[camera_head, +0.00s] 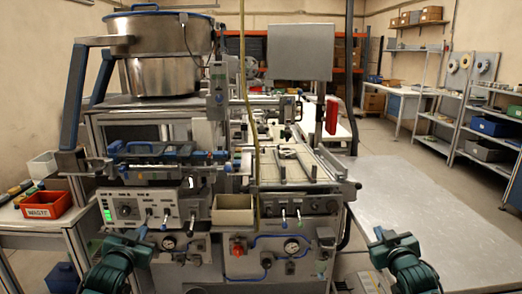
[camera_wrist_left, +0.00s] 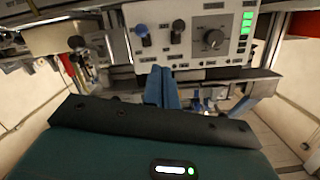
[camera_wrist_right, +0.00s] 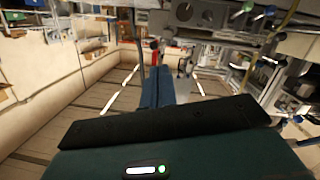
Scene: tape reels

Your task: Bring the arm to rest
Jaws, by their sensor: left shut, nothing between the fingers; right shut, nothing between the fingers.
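My left gripper (camera_head: 141,233) is at the lower left in the head view, in front of the machine's control panel (camera_head: 140,208). Its blue fingers (camera_wrist_left: 162,88) are together and empty in the left wrist view. My right gripper (camera_head: 380,234) is at the lower right in the head view, in front of the grey tabletop (camera_head: 440,215). Its fingers (camera_wrist_right: 157,87) are also together and empty in the right wrist view. Neither gripper visibly holds anything.
The machine (camera_head: 290,180) fills the middle, with a steel bowl (camera_head: 160,60) on top. Shelves (camera_head: 440,115) stand far right. The grey tabletop is mostly clear.

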